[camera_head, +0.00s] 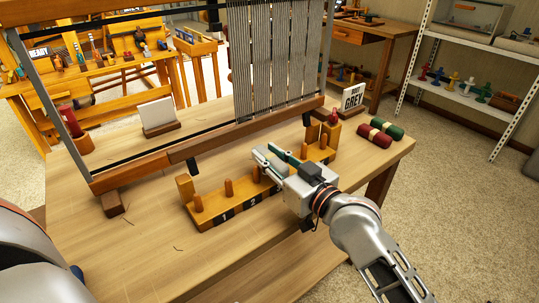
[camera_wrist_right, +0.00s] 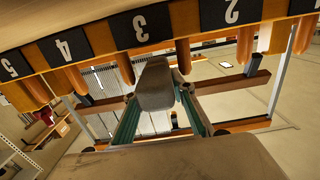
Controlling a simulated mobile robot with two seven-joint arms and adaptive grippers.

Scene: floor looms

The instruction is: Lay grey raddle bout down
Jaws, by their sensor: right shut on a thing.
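My right gripper (camera_head: 274,158) is over the table, just above the numbered wooden peg rack (camera_head: 205,220). It is shut on a grey, rounded piece, which I take to be the grey raddle bout (camera_wrist_right: 155,86); this shows between the green-sided fingers in the right wrist view. In the head view the bout is small and hard to tell from the grey fingers. The rack's upright pegs (camera_head: 228,187) stand beside the gripper, and the gripper hides part of the rack. Whether the bout touches the rack I cannot tell. My left gripper is out of view.
The loom's wooden bar (camera_head: 215,143) and hanging grey warp threads (camera_head: 275,60) stand behind the rack. A red roll (camera_head: 373,138) and a green roll (camera_head: 387,128) lie at the right, near a GREY sign (camera_head: 352,98). The table's front left is mostly clear.

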